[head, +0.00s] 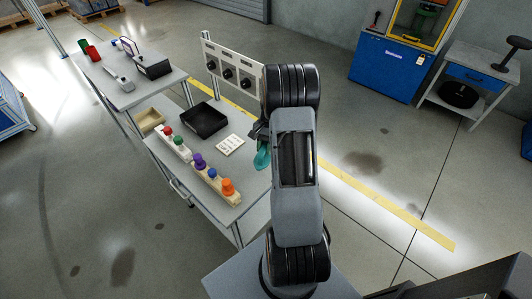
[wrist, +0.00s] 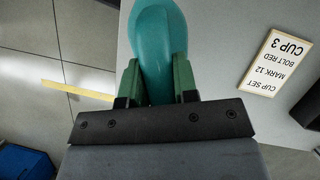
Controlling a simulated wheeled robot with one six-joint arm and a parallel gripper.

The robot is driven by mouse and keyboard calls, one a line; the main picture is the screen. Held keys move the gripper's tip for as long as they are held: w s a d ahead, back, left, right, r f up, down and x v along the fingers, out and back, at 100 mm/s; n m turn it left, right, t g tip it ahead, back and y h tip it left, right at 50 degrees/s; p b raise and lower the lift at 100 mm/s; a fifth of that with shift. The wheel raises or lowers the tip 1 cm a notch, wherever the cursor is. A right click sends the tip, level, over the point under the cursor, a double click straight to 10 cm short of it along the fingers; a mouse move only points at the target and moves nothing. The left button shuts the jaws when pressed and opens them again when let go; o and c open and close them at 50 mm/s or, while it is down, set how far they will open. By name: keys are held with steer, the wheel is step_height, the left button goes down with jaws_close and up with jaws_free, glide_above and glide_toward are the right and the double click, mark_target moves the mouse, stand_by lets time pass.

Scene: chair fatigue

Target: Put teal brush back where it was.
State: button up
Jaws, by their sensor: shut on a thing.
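The teal brush (head: 262,157) is rounded and smooth, and hangs at my gripper (head: 262,135) by the right edge of the grey table (head: 252,190). In the wrist view, my gripper (wrist: 158,75) is shut on the teal brush (wrist: 158,35), with one green finger on each side. Two pale blocks stand on the table.
A card (head: 230,145), reading CUP 3 in the wrist view (wrist: 275,62), lies on the table. Behind it are a black tray (head: 204,120) and a beige bin (head: 150,120). A panel with black knobs (head: 231,71) rises at the table's back right.

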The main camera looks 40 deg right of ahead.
steer(key=shift+d+f, duration=0.4)
steer(key=shift+f, duration=1.55)
steer(key=shift+f, duration=0.1)
steer(key=o, duration=0.9)
